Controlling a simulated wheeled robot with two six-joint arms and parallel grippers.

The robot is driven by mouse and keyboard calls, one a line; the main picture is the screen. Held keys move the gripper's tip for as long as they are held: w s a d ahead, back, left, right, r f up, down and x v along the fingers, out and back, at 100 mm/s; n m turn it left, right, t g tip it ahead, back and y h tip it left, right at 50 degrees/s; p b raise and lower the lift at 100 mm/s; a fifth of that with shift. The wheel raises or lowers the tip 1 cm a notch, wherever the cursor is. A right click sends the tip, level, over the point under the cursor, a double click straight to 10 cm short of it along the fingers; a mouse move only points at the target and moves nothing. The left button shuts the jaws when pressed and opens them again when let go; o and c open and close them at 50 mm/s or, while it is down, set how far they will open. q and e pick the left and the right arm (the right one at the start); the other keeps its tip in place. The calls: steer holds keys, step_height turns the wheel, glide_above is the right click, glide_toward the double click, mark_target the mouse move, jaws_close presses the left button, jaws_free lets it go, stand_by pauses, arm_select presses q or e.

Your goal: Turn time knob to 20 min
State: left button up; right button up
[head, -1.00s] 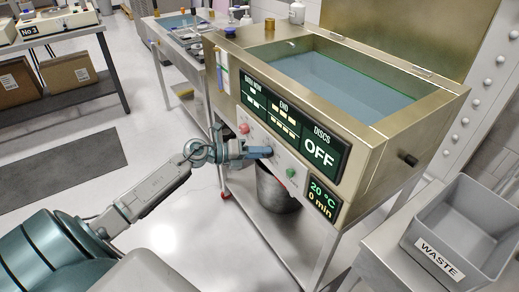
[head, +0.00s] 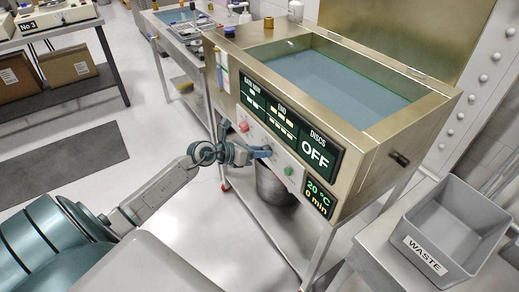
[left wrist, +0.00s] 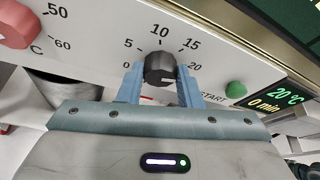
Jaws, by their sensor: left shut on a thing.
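The display (head: 319,198) reads 20 °C and 0 min. The knob's exact pointer direction is hard to tell. My right gripper is not in view.
A green START button (left wrist: 236,89) sits right of the knob, and a red temperature knob (left wrist: 14,24) left of it. The water-filled tank (head: 356,142) stands above the panel. A grey WASTE bin (head: 458,225) stands at the right.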

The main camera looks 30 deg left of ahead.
arm_select(q)
steer(key=shift+f, duration=0.2)
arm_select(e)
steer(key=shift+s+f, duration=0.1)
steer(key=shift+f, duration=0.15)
arm_select(q)
steer(key=o, duration=1)
steer(key=shift+r, duration=0.1)
steer(key=v, duration=1)
steer(key=shift+s+a+r, duration=0.15)
steer(key=shift+s+a, duration=0.05)
steer(key=shift+s, duration=0.1)
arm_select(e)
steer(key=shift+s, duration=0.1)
